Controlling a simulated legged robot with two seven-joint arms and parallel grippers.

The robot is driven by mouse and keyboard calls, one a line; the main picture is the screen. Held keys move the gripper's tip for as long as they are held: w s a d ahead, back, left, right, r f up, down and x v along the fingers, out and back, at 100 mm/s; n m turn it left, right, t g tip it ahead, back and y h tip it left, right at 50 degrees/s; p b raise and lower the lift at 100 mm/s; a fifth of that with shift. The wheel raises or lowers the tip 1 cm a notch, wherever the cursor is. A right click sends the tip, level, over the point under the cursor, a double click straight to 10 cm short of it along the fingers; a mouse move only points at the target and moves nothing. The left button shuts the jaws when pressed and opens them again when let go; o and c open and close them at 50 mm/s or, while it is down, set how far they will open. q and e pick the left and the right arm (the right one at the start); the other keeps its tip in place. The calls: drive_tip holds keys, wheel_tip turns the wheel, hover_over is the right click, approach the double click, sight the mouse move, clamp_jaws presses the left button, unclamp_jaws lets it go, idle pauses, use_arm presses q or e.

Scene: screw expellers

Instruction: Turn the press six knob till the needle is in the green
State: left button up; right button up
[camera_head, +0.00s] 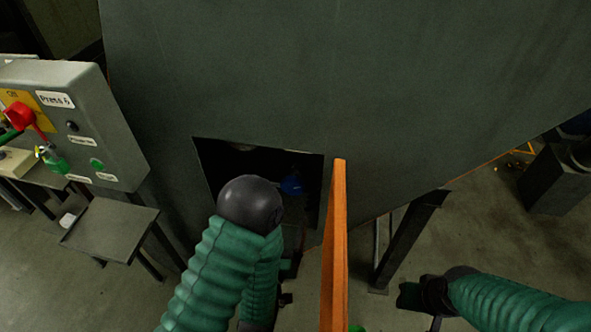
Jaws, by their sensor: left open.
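The grey control box labelled "Press 6" (55,99) stands at the left. On its face are a small black knob-like part (72,126) and a green round part (97,163), with small labels too blurred to read surely. A red switch handle (18,115) sits on a yellow plate at the picture's left edge. No gauge or needle can be made out. My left gripper (287,283) is low in the middle, partly hidden by my arm, open, and well right of the box. My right gripper (421,308) is at the lower right, dark and partly seen.
A large dark grey machine housing (350,80) fills the middle, with a dark opening (305,165) holding something blue. An orange upright bar (336,240) stands between my arms. A small grey shelf (110,230) juts out below the box. Bare floor (480,220) shows at right.

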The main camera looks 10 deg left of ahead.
sight(295, 179)
use_arm(q)
drive_tip(key=w, duration=0.5)
drive_tip(key=w+b, duration=0.1)
drive_tip(key=w, duration=0.4)
drive_tip(key=w+b, duration=0.1)
drive_tip(key=w, duration=0.5)
drive_tip(key=shift+a+f, duration=0.15)
drive_tip(key=shift+a, duration=0.1)
drive_tip(key=shift+w+d, duration=0.1)
drive_tip(key=shift+w, duration=0.15)
use_arm(e)
drive_tip(key=x, duration=0.3)
drive_tip(key=shift+s+f, duration=0.2)
drive_tip(key=shift+s, duration=0.05)
drive_tip(key=shift+a, duration=0.1)
